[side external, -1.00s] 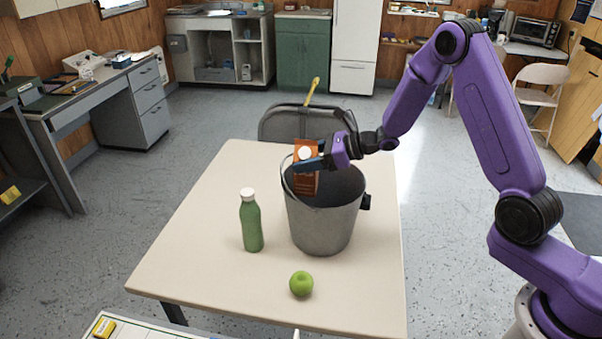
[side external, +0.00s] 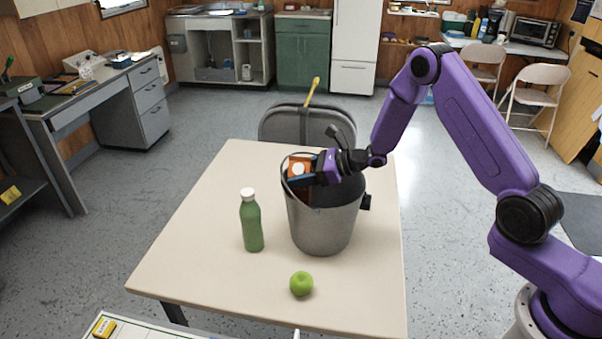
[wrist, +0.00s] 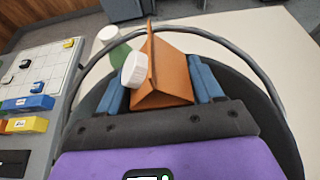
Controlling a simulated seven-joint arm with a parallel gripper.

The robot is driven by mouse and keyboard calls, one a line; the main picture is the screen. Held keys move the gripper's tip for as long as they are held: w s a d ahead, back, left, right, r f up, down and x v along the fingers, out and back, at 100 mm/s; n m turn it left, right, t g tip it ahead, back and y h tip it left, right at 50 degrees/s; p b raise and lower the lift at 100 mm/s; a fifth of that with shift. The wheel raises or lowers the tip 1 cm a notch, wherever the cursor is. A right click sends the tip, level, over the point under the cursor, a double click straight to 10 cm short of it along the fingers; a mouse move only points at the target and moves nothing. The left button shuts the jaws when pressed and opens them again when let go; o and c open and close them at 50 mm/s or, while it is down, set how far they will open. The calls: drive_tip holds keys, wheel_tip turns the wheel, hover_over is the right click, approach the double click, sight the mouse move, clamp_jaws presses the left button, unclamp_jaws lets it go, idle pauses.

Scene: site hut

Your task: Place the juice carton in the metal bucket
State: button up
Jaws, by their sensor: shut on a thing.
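The orange juice carton (side external: 301,161) with a white cap is upright, its lower part inside the metal bucket (side external: 323,228) and its top near the rim. My gripper (side external: 304,179) is shut on the carton, with its blue fingers at the mouth of the bucket. In the wrist view the carton (wrist: 165,77) sits between the two blue fingers (wrist: 160,90), inside the loop of the bucket's handle. The carton's bottom is hidden by the bucket wall, so I cannot tell whether it touches the bucket floor.
A green bottle (side external: 251,222) with a white cap stands left of the bucket on the table (side external: 200,255). A green apple (side external: 301,284) lies in front of it. A dark chair (side external: 284,124) is behind the table. The table's left side is clear.

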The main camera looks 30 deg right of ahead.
drive_tip(key=shift+f, duration=0.2)
drive_tip(key=o, duration=1.1)
